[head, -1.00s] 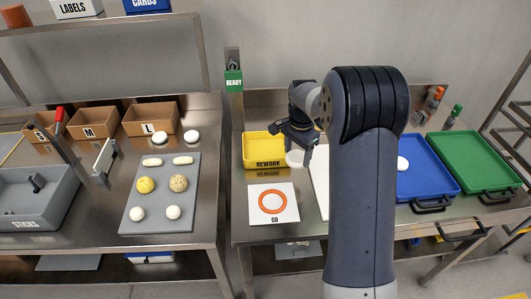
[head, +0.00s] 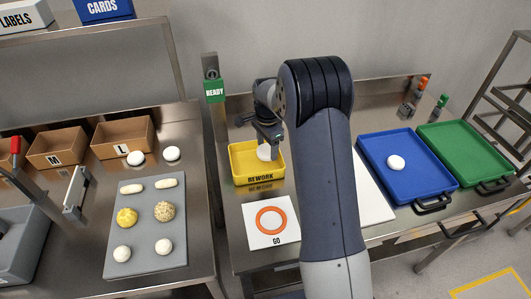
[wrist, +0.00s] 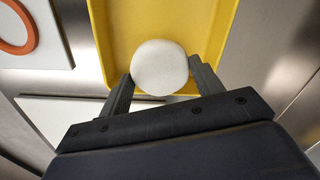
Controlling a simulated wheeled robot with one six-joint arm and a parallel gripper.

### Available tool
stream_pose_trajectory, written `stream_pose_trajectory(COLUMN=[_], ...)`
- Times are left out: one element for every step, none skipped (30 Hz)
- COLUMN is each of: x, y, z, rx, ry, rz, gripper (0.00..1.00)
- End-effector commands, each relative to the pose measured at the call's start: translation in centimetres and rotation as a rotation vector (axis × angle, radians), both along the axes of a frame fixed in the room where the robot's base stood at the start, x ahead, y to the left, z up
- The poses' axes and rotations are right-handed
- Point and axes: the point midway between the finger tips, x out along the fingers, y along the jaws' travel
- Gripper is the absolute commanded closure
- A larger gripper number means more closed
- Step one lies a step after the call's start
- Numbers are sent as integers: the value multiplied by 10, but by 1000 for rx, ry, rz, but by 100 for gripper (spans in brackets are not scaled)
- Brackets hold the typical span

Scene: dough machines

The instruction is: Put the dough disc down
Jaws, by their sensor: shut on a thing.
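A white round dough disc (wrist: 160,68) is between the fingers of my gripper (wrist: 161,88) in the wrist view. The fingers are shut on its sides. Behind it in that view is the yellow floor of the REWORK tray (wrist: 118,22). In the head view the disc (head: 265,152) shows over the inside of the yellow REWORK tray (head: 243,178), with my gripper (head: 270,138) just above it. I cannot tell whether the disc touches the tray floor. My arm hides part of the table to the right of the tray.
A white GO card with an orange ring (head: 258,217) lies in front of the REWORK tray. A blue tray (head: 375,148) holding a white disc (head: 396,162) and a green tray (head: 455,138) stand to the right. A grey board (head: 143,225) with several dough pieces is at left.

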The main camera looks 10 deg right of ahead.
Motion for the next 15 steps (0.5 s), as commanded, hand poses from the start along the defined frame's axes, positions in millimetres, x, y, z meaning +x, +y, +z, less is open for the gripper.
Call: stream_pose_trajectory(x=[0,-1,-1,-1,-1,-1,-1,-1,-1,-1,0,0,0,0,0], y=[0,0,0,0,0,0,0,0,0,0,0,0,0,0,0], z=[-3,-6,-10,-14,-19,-25,-29,-33,-36,-38,-38,-38,-38,-38,-38], rx=[1,0,0,0,0,0,0,0,0,0,0,0,0,0,0], ry=[1,2,3,3,4,4,4,4,3,1,0,-1,-1,-1,0], rz=[0,0,0,0,1,1,1,1,1,1,1,1,1,1,1], gripper=[59,59,59,59,59,59,59,59,59,59,59,59,59,59,59])
